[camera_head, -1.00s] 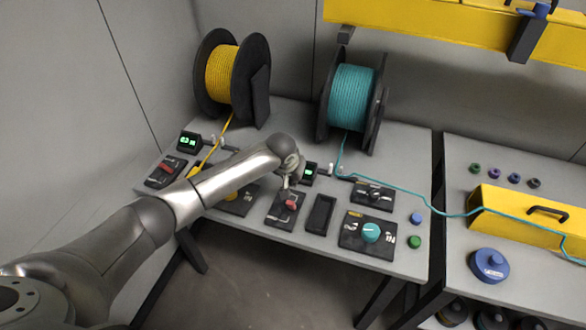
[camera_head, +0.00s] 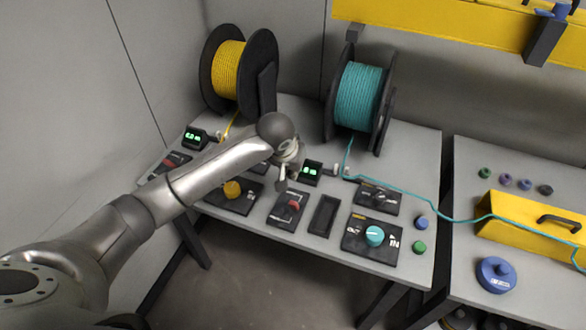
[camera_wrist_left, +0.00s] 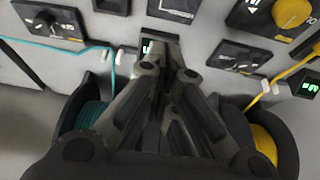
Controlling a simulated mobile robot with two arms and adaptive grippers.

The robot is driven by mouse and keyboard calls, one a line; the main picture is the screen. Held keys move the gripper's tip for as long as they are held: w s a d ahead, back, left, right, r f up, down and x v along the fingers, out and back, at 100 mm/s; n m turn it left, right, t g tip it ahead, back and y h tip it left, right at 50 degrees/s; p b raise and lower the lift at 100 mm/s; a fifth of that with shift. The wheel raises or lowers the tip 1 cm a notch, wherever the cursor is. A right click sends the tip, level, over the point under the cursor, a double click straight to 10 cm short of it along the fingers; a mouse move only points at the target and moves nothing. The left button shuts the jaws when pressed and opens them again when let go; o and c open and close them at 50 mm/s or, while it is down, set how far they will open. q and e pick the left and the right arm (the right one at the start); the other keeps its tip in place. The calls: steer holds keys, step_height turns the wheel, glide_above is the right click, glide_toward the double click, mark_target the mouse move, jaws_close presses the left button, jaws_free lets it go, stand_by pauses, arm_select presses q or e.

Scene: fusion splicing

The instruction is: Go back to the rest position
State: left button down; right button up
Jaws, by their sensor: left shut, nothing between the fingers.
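My left arm comes in from the left in the head view. My left gripper (camera_head: 282,184) is small there, pointing down over the bench, just behind and above the red switch (camera_head: 293,205) on its black panel. A gap shows between the gripper and the switch. In the left wrist view the left gripper (camera_wrist_left: 163,50) has its fingers together, with nothing seen between them. My right gripper is in neither view.
A yellow cable spool (camera_head: 228,70) and a teal cable spool (camera_head: 358,98) stand at the back of the grey bench. Control panels, including one with a teal knob (camera_head: 375,236), line the front. A yellow box (camera_head: 530,228) is on the right bench.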

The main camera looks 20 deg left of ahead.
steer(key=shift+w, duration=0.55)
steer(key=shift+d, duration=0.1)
